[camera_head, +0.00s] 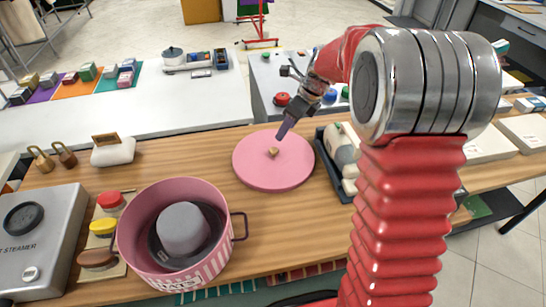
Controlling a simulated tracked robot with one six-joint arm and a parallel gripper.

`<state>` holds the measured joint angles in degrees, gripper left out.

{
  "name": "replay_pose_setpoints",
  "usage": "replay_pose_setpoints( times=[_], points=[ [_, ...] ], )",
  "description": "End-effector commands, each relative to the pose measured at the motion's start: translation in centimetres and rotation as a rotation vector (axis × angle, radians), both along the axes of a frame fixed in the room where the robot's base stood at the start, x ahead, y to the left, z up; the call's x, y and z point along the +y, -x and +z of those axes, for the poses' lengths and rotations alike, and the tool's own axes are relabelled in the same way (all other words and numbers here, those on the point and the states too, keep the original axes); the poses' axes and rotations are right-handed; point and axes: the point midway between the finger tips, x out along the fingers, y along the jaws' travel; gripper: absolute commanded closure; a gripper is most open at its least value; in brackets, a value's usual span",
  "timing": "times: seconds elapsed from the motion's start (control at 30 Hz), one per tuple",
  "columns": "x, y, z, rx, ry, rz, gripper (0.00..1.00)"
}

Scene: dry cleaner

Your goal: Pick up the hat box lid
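The hat box lid (258,173) is a flat pink disc with a small brass-coloured knob (273,152) at its middle. It lies flat on the wooden counter. The open pink hat box (128,226), with a striped side, stands at the lower left with a grey hat (182,228) inside. My gripper (282,135) points down above the far part of the lid, its tips close to the knob but apart from it in the picture. The fingers overlap from this angle, so their opening is hidden. Nothing shows in them.
A dark tray (324,158) with rolled cloths stands close to the lid's right. A steamer (40,235), brushes (98,258) and a white block with a wooden handle (112,150) are at left. Bare wood (290,222) lies in front of the lid.

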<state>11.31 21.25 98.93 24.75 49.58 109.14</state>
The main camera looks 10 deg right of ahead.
Motion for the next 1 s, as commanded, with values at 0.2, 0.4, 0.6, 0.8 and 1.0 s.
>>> replay_pose_setpoints(
  times=[0.2,0.4,0.6,0.8,1.0],
  points=[
    [1.0,-0.9,-3.3,0.004,-0.001,0.000,0.53],
    [1.6,-1.5,-5.6,0.003,0.000,0.001,0.53],
    [1.7,-1.7,-6.1,0.001,0.001,0.000,0.53],
    [1.7,-1.7,-6.1,0.001,0.001,0.000,0.53],
    [2.1,-1.9,-7.4,0.004,-0.001,-0.001,0.53]
  ],
)
